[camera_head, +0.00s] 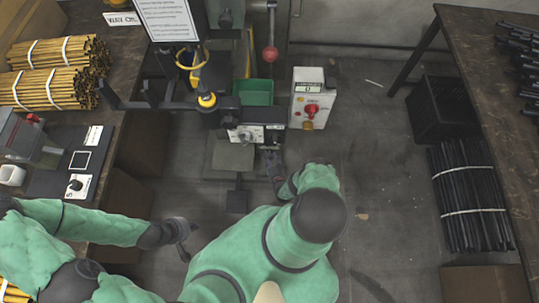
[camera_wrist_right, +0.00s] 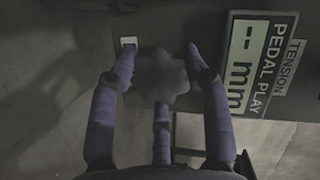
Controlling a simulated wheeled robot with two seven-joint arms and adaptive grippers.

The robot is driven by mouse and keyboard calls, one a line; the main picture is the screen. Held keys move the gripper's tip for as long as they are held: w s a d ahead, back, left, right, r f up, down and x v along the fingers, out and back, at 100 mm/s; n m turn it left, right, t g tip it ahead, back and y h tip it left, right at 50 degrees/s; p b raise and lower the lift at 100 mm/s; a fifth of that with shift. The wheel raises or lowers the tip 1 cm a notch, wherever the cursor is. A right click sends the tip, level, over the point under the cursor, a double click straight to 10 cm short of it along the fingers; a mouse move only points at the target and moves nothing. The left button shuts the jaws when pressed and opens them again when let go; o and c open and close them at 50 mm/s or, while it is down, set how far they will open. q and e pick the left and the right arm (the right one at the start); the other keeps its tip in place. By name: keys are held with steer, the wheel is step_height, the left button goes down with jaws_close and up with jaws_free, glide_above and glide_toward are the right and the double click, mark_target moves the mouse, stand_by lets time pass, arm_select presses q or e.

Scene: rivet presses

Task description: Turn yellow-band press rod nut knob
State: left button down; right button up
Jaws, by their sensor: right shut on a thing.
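The press (camera_head: 248,75) stands at the top middle of the head view, with a yellow band (camera_head: 207,100) on a part at its left. My right gripper (camera_wrist_right: 160,80) is shut on the knob, with fingers on both sides and one below. In the head view my right gripper (camera_head: 273,163) is at the press's lower front, partly hidden by my arm. My left gripper (camera_head: 185,240) is open and empty, above the floor.
A control box (camera_head: 312,98) with a red knob stands right of the press, and a green bin (camera_head: 254,92) sits behind. A bench (camera_head: 110,120) with yellow rod bundles (camera_head: 52,53) is at left. A black crate (camera_head: 440,108) and black rods (camera_head: 470,197) lie right.

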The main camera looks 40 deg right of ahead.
steer(key=shift+s+a+f, duration=0.1)
steer(key=shift+s+a, duration=0.05)
steer(key=shift+a, duration=0.5)
steer(key=o, duration=1.1)
steer(key=shift+d, duration=0.2)
steer(key=shift+d, duration=0.15)
steer(key=v, duration=1.2)
